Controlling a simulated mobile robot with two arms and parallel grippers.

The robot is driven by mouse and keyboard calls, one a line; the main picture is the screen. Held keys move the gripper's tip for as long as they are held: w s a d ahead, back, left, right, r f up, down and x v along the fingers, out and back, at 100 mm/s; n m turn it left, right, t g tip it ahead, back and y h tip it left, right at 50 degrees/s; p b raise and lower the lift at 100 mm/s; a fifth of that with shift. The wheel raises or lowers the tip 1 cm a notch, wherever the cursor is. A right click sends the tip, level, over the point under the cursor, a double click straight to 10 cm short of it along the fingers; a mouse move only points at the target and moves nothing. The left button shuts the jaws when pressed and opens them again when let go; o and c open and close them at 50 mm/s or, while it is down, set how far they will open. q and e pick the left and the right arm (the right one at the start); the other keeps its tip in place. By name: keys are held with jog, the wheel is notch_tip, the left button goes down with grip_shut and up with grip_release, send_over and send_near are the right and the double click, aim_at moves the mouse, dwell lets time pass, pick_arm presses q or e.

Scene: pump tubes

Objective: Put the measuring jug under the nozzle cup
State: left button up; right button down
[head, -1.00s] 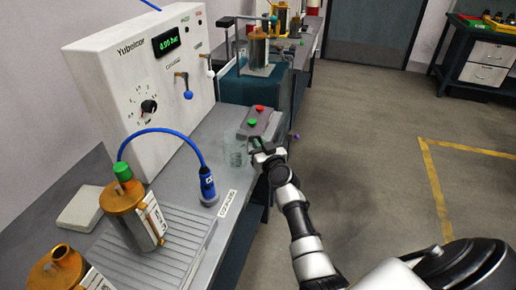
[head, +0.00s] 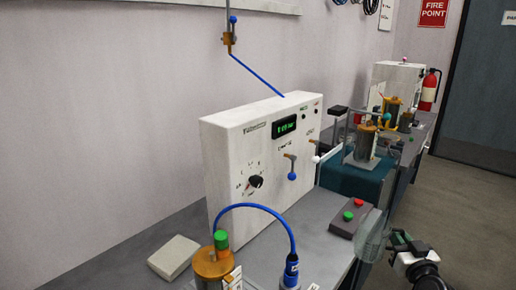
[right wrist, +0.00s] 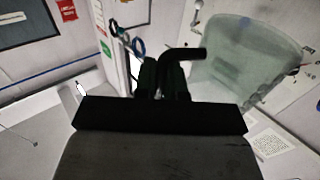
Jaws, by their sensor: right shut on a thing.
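The clear measuring jug (head: 374,236) is held by my right gripper (head: 397,243), near the bench's front edge and to the right of the button box. It looks upright or nearly so in the head view. In the right wrist view the jug (right wrist: 245,60) fills the upper right, and the dark fingers (right wrist: 165,80) are in front, with a bent black part beside the jug. Exactly where the fingers grip it is hard to see. I cannot tell for sure which part is the nozzle cup. My left gripper is out of view.
The white pump cabinet (head: 262,165) stands on the bench with blue-knobbed levers. The button box (head: 350,219) has red and green buttons. A gold canister (head: 213,262) and a blue hose fitting (head: 291,270) are in front. A teal tank (head: 350,180) with apparatus stands behind.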

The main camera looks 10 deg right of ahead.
jog(key=s+a+f+y+p, duration=0.1)
jog(key=s+a+f, duration=0.15)
jog(key=a, duration=0.35)
jog(key=s+a+f+p, duration=0.1)
jog(key=s+a, duration=0.3)
jog(key=a, duration=0.2)
jog(key=s+a+r+n+y+p, duration=0.1)
jog(key=s+a+r, duration=0.3)
jog(key=s+a, duration=0.7)
jog(key=shift+a+r+p, duration=0.3)
jog(key=shift+a+r, duration=0.05)
jog(key=shift+a, duration=0.5)
